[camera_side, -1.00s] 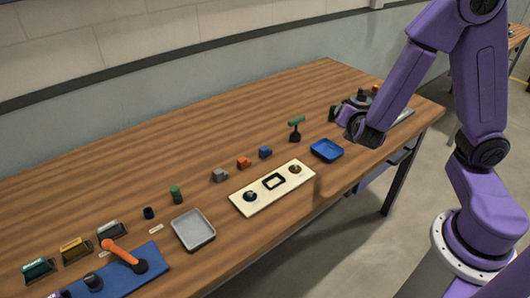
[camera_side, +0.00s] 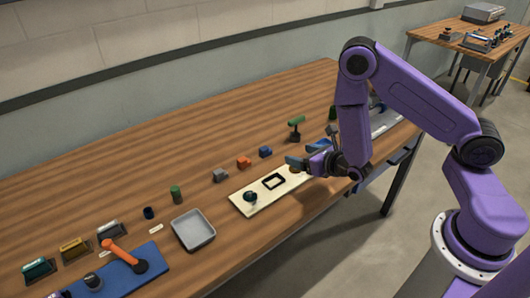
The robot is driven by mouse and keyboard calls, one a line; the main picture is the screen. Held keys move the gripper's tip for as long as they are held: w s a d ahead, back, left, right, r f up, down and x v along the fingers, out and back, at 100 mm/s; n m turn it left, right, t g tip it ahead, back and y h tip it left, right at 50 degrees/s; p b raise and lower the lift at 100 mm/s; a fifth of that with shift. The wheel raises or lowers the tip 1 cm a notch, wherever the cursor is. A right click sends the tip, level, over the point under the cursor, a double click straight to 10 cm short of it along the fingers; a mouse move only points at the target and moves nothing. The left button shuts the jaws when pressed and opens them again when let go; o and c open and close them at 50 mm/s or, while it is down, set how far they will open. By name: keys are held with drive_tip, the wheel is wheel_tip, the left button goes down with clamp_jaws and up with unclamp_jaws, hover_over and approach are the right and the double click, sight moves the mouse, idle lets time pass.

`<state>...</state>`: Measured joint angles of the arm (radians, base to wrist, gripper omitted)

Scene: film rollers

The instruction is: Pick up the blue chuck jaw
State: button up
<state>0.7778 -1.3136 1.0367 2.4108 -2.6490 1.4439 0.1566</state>
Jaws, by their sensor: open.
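The blue chuck jaw (camera_side: 265,152) is a small blue block on the wooden table, at the right end of a short row with an orange block (camera_side: 243,162) and a grey block (camera_side: 220,175). My gripper (camera_side: 302,156) is open and empty, just right of the blue jaw and apart from it. It hangs above the right end of the cream board and hides part of that end. The blue tray (camera_side: 319,144) behind it is mostly hidden by my gripper.
The cream board (camera_side: 240,204) lies in front of the blocks. A grey tray (camera_side: 193,230), a green cylinder (camera_side: 176,194) and a blue mat (camera_side: 150,258) lie to the left. The table's back is clear.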

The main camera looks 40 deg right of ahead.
approach(267, 148)
drive_tip(key=x, duration=0.4)
drive_tip(key=shift+d+r, duration=0.25)
drive_tip(key=shift+d, duration=0.05)
drive_tip(key=shift+a+f+x, duration=0.1)
drive_tip(key=shift+a+x, duration=0.1)
drive_tip(key=shift+x, duration=0.8)
drive_tip(key=shift+a+f+x, duration=0.15)
drive_tip(key=shift+x, duration=0.85)
drive_tip(key=shift+w+f, duration=0.2)
drive_tip(key=shift+w, duration=0.3)
drive_tip(key=c, duration=1.3)
